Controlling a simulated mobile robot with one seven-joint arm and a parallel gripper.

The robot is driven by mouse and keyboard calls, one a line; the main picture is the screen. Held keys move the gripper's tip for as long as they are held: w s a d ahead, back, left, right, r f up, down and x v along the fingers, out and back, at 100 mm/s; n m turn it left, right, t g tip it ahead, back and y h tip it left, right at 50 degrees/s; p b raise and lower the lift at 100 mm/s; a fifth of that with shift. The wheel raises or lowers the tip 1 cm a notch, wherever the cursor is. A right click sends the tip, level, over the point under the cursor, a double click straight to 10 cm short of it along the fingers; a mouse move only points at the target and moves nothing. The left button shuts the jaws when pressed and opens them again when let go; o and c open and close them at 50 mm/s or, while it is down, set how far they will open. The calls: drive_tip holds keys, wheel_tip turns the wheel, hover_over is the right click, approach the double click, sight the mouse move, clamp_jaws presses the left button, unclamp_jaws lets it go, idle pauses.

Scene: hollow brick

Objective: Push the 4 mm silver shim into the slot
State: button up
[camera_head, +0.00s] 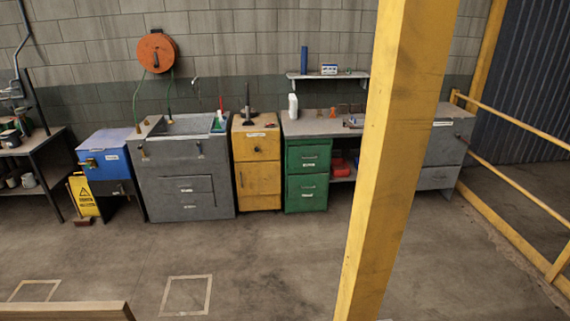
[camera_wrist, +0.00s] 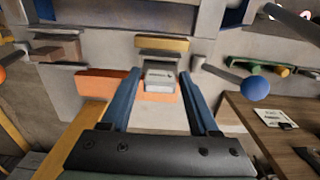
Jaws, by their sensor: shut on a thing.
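In the wrist view my gripper (camera_wrist: 160,74) reaches forward with two blue fingers on either side of a small pale silver block (camera_wrist: 159,86) with dark print on its face. This is likely the shim; the print is too small to read. The fingers are shut on it. Orange surfaces show behind and beside the block. A grey piece with a brass-coloured bar (camera_wrist: 162,44) on top lies just beyond it. I cannot make out the slot or whether the block touches anything ahead. The head view shows neither my gripper nor the shim.
In the wrist view a lever with a blue ball (camera_wrist: 255,88) is to the right, above a wooden surface (camera_wrist: 285,138) with a white label card (camera_wrist: 276,117). An orange ball is at the left edge. In the head view a yellow post (camera_head: 388,150) stands before cabinets.

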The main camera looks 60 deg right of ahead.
drive_tip(key=shift+f+b, duration=0.5)
drive_tip(key=shift+f, duration=0.7)
idle(0.3)
drive_tip(key=o, duration=1.4)
drive_tip(key=shift+r, duration=0.1)
